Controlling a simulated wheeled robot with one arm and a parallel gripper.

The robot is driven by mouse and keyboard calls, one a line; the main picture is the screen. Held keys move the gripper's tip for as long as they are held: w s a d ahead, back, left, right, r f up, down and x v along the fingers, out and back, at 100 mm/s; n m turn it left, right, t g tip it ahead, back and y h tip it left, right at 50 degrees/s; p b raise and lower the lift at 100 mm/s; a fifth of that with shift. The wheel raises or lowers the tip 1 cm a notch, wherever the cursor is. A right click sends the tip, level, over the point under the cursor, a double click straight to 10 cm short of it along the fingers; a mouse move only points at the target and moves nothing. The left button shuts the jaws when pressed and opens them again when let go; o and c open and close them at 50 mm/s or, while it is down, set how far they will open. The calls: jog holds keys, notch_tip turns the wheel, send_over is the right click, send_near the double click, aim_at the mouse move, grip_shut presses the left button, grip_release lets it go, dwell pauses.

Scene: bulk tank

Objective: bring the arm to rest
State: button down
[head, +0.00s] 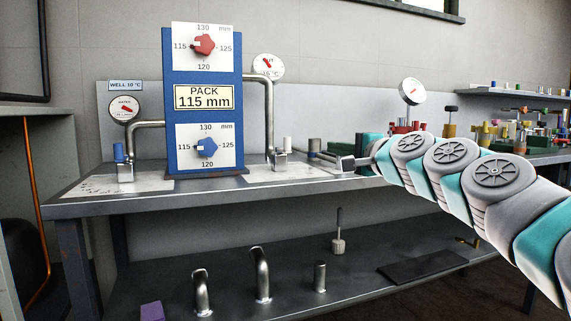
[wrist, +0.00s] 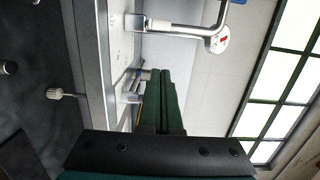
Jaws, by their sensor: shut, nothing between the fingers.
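My arm (head: 450,165) reaches in from the right in the head view, over the front of the grey steel bench (head: 200,200). In the wrist view my gripper (wrist: 162,72) shows as two dark green fingers lying together. It is shut and holds nothing. The fingers point along the bench top toward the pipework and a round gauge (wrist: 221,40).
A blue panel (head: 205,150) with a red dial and a blue dial stands on the bench, with a pipe and gauge on each side. Pipe pieces (head: 262,275) stand on the lower shelf (head: 230,295). Colourful fittings (head: 485,135) stand behind my arm at the right.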

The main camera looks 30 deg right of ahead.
jog(key=shift+a, duration=0.1)
jog(key=a+f+n+g+y+p, duration=0.1)
jog(key=a+f+n+g+y, duration=0.15)
jog(key=a, duration=0.45)
jog(key=a+f+n+g+y+p, duration=0.1)
jog(key=a+f+n, duration=0.2)
jog(key=a, duration=0.5)
jog(key=s+a+f+n+g+p, duration=0.1)
jog(key=s+a+f+n+g, duration=0.2)
jog(key=a+f, duration=0.25)
jog(key=s+a+f+n+g+p, duration=0.1)
jog(key=s+a+f+n+g, duration=0.15)
jog(key=a+f, duration=0.35)
jog(key=s+a+f+n+g, duration=0.3)
jog(key=s+a+f, duration=0.1)
jog(key=s+f, duration=0.3)
jog(key=s+d+f+n+g+h+p, duration=0.1)
jog(key=s+f+g, duration=0.3)
jog(key=s, duration=0.7)
jog(key=s+d+f+n+g+h+p, duration=0.2)
jog(key=s+f+g+h, duration=0.1)
jog(key=s+f, duration=0.5)
jog(key=s, duration=0.2)
jog(key=shift+s+n+g, duration=0.4)
